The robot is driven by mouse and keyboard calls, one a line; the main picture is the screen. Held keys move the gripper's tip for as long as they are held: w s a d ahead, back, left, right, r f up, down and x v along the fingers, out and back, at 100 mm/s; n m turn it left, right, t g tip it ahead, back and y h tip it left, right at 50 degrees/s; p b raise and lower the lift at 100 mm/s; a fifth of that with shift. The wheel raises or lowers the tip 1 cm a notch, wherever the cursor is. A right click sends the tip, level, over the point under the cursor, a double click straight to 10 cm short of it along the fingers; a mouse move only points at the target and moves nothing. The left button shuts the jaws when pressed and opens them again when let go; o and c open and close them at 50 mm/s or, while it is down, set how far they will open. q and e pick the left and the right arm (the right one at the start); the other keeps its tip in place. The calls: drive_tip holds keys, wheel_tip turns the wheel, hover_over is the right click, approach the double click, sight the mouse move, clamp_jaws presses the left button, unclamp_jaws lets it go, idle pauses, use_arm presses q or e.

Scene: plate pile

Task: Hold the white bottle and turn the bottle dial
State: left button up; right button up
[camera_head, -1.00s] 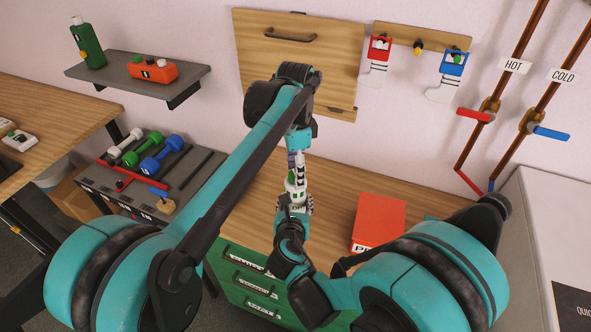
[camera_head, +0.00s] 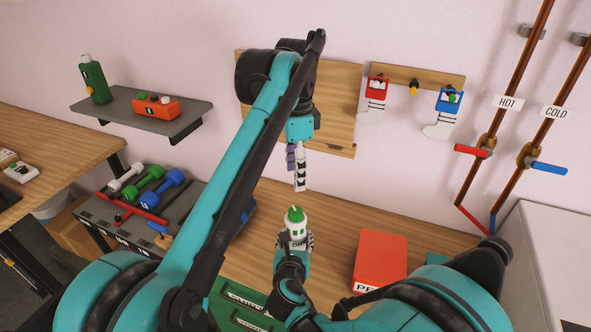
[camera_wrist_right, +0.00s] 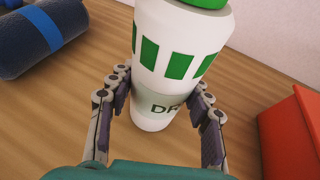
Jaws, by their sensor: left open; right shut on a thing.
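The white bottle (camera_head: 295,222) has green marks around its body and a green dial (camera_head: 295,210) on top. It is upright above the wooden table. My right gripper (camera_head: 296,241) is shut on its body from the near side. In the right wrist view the bottle (camera_wrist_right: 178,50) is between the two fingers of the right gripper (camera_wrist_right: 160,88), and the green dial (camera_wrist_right: 205,2) is cut off by the top edge. I cannot tell whether its base touches the table. My left gripper (camera_head: 298,178) is open and empty, pointing down above the dial with a clear gap.
A red box (camera_head: 381,258) stands on the table (camera_head: 340,215) to the right of the bottle. Several dumbbells (camera_head: 150,180) lie on a dark rack at left. A wooden board (camera_head: 338,105) is on the wall behind my left gripper. Hot and cold pipes (camera_head: 510,75) run at right.

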idle(0.3)
drive_tip(key=o, duration=1.7)
drive_tip(key=shift+c, duration=0.2)
